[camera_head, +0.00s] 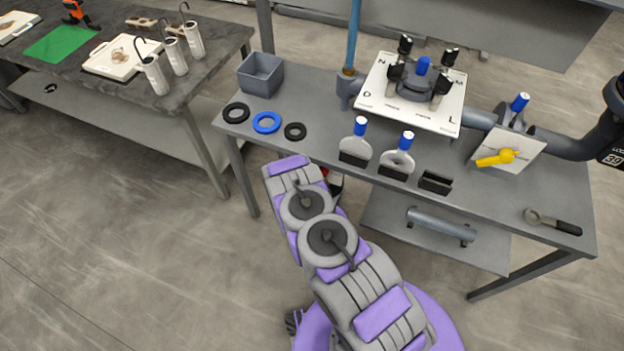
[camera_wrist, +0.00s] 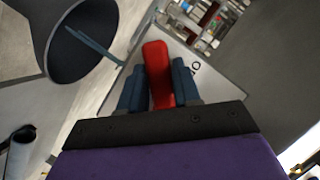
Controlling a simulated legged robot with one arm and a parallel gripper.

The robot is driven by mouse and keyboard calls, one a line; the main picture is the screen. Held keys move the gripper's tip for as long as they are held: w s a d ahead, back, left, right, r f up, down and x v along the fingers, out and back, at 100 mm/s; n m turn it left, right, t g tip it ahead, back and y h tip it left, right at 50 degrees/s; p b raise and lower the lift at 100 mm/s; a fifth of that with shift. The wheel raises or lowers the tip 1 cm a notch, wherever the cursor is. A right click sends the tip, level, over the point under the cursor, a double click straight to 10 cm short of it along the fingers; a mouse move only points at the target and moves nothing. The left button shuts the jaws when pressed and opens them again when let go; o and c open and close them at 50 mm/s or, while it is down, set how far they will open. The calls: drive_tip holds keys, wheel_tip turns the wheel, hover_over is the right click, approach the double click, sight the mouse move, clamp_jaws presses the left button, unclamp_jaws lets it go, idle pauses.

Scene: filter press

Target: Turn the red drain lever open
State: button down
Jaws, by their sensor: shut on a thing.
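The red drain lever (camera_wrist: 157,60) shows in the wrist view as a flat red bar with a rounded end. It stands between the two blue-grey fingers of my gripper (camera_wrist: 159,88), which are shut on it. The lever's far end sticks out past the fingertips. A pale plate (camera_wrist: 188,62) lies behind it. In the head view my arm reaches under the front edge of the grey workbench (camera_head: 318,107). The gripper itself is hidden there, and only a small red and white patch shows beside the arm's end. I cannot tell the lever's angle from that view.
A large dark round opening (camera_wrist: 90,38) with a teal rod is close to the left in the wrist view. On the bench are black and blue rings (camera_head: 267,122), a grey bin (camera_head: 261,74), blue-topped valve parts and a yellow-handled valve (camera_head: 497,157). Open floor lies to the left.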

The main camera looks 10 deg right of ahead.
drive_tip(key=c, duration=0.9)
unclamp_jaws()
drive_tip(key=p+v, duration=0.1)
drive_tip(key=v, duration=1.6)
drive_tip(key=shift+a+p, duration=0.2)
drive_tip(key=shift+p, duration=0.1)
